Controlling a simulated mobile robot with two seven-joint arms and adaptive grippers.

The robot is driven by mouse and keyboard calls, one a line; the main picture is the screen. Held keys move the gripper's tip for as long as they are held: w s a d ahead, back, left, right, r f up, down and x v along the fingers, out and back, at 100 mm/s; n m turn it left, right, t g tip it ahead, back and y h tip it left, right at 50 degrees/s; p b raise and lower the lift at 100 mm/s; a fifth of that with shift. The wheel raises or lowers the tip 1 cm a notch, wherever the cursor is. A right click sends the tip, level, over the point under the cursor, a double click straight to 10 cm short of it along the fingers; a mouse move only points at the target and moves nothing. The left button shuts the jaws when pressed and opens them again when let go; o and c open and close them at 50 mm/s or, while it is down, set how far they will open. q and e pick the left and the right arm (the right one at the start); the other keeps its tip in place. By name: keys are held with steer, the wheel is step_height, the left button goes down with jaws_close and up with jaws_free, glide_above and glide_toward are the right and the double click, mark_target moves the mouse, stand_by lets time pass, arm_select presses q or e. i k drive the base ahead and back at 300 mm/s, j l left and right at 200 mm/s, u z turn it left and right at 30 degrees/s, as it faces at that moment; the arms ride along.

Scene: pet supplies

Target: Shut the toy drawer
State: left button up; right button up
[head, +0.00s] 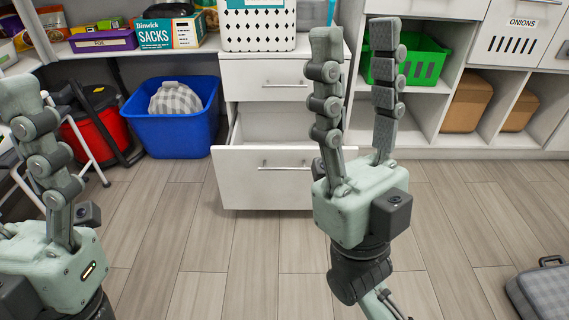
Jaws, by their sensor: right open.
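The white drawer unit (234,75) stands at the back centre. Its lower drawer (240,180) is pulled out towards me, with its pale inside showing and a bar handle (284,166) on its front. The drawer above it (245,80) is shut. I see no label that names the toy drawer. My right gripper (355,36) is open and empty. It points up the picture and covers the right end of the open drawer's front; I cannot tell if it touches. My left gripper (18,95) is at the left edge, partly out of frame, with one finger showing clearly.
A blue bin (172,132) stands left of the open drawer, close to it. A red bin (98,135) and a folding stool (85,150) are farther left. Shelves with a green basket (425,62) are at right. A grey case (545,292) lies front right. The floor before the drawer is clear.

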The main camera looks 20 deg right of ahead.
mark_target(285, 149)
steer(key=i+l, duration=0.15)
steer(key=l, duration=0.2)
steer(key=i+l, duration=0.15)
steer(key=l, duration=0.2)
steer(key=i+l, duration=0.15)
steer(key=l, duration=0.2)
steer(key=i+j, duration=0.35)
steer(key=i, duration=0.1)
